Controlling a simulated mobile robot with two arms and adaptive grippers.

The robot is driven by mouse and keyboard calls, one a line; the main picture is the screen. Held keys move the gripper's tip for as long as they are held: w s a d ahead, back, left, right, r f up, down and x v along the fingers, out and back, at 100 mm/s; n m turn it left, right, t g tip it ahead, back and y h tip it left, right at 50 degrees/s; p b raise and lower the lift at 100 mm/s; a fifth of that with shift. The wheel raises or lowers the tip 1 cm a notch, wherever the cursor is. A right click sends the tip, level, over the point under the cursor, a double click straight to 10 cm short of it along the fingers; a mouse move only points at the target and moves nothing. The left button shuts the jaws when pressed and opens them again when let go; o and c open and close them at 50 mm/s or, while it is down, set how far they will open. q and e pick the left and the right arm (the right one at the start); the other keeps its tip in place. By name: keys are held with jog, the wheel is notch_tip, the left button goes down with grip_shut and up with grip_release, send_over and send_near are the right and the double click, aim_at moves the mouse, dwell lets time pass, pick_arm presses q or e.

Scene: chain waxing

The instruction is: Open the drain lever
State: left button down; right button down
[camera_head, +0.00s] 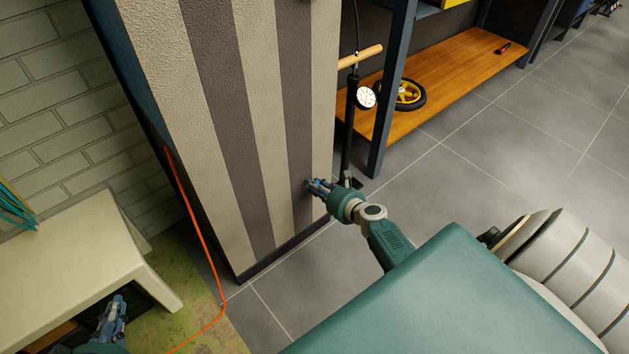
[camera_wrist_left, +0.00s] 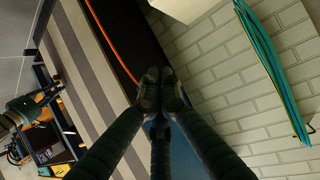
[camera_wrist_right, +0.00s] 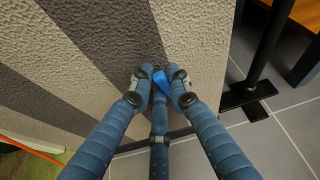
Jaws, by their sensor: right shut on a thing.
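I cannot make out a drain lever for certain in any view. My right gripper (camera_head: 318,188) is low beside the striped panel (camera_head: 213,100). In the right wrist view its fingers (camera_wrist_right: 160,92) are closed around a small bright blue piece (camera_wrist_right: 160,78), mostly hidden between them; I cannot tell what it is. My left gripper (camera_head: 115,308) is at the lower left, by the cream bench. In the left wrist view its fingertips (camera_wrist_left: 161,90) are together, with nothing seen between them.
The cream bench (camera_head: 75,255) stands at the left by a brick wall. An orange hose (camera_head: 194,225) hangs down to the floor.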

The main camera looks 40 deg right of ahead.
pick_arm(q)
jog(key=shift+s+a+f+g, duration=0.2)
jog(key=shift+s+f+g, duration=0.15)
jog(key=shift+s+f, duration=0.15)
jog(key=shift+s+a+f+g, duration=0.2)
jog(key=shift+s+f+g, duration=0.2)
jog(key=shift+f, duration=0.2)
pick_arm(e)
jog(key=shift+d, duration=0.15)
jog(key=c, duration=1.6)
grip_release()
jog(key=shift+s, duration=0.15)
jog(key=v, duration=1.1)
jog(key=shift+s+d+r, duration=0.2)
jog(key=shift+s+r, duration=0.05)
jog(key=shift+s, duration=0.1)
